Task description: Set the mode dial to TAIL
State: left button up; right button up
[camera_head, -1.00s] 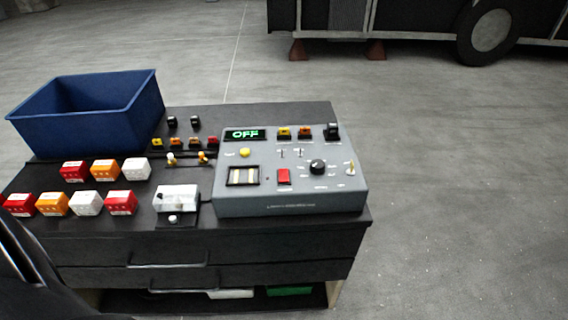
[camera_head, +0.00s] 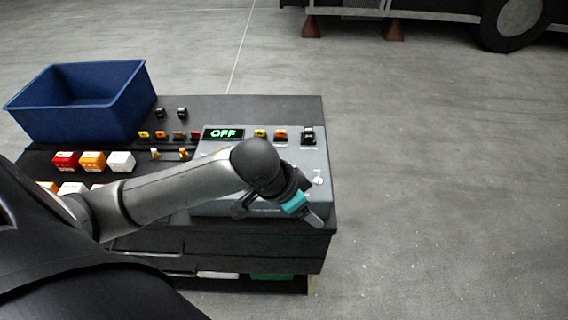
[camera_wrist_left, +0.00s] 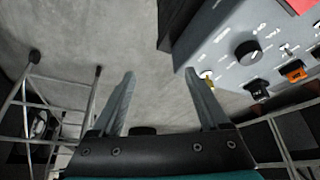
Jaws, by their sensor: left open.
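The grey control box (camera_head: 312,155) stands on the right of the black cabinet top, its green display (camera_head: 223,133) reading OFF. My left arm reaches across it in the head view and hides its middle and the mode dial there. In the left wrist view the black dial (camera_wrist_left: 248,53) shows on the panel (camera_wrist_left: 220,38), upper right, near a toggle with a yellowish base (camera_wrist_left: 207,76). My left gripper (camera_head: 315,222) is at the box's front right edge. Its two fingers (camera_wrist_left: 163,85) are spread and empty, apart from the dial. My right gripper is not in view.
A blue bin (camera_head: 80,100) stands at the back left of the cabinet. Red, orange and white blocks (camera_head: 92,160) sit in front of it. Black and orange connectors (camera_wrist_left: 258,90) rise near the panel edge. Open floor lies to the right.

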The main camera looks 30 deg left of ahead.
pick_arm(q)
jog(key=w+a+r+n+y, duration=0.2)
jog(key=w+a+r+n, duration=0.15)
jog(key=a+r, duration=0.75)
jog(key=shift+m+g, duration=0.3)
jog(key=shift+m, duration=0.05)
jog(key=x, duration=0.5)
jog(key=a+b+x, duration=0.1)
jog(key=x, duration=0.5)
jog(key=b+x, duration=0.1)
jog(key=x, duration=0.5)
jog(key=shift+w+a+f, duration=0.1)
jog(key=shift+w+a, duration=0.05)
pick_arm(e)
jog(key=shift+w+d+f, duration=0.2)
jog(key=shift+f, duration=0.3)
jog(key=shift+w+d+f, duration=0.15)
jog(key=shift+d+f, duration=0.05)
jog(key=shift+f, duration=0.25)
pick_arm(q)
grip_shut()
